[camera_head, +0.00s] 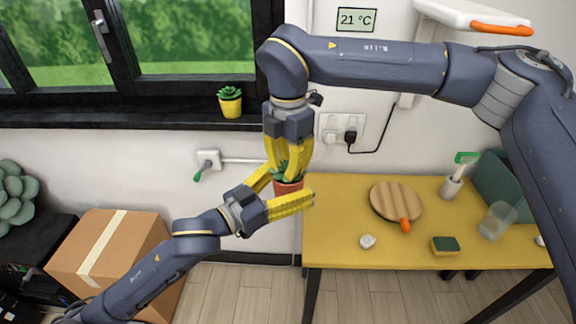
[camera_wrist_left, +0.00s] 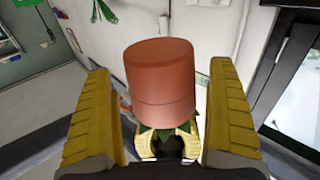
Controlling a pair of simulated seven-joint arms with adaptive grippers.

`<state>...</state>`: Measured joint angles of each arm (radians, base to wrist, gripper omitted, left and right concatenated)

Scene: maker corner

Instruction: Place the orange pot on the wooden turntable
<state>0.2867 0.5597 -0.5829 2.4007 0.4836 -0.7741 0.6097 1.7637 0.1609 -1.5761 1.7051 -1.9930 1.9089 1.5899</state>
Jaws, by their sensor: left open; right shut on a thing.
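The orange pot (camera_head: 288,187) with a green plant (camera_head: 284,172) is held in the air left of the yellow table.
On the yellow table (camera_head: 345,245) are a white lump (camera_head: 367,241), a green-and-yellow sponge (camera_head: 445,245), a clear glass (camera_head: 497,220) and a brush in a holder (camera_head: 451,187). A cardboard box (camera_head: 105,250) stands at left. A yellow potted plant (camera_head: 230,103) is on the sill.

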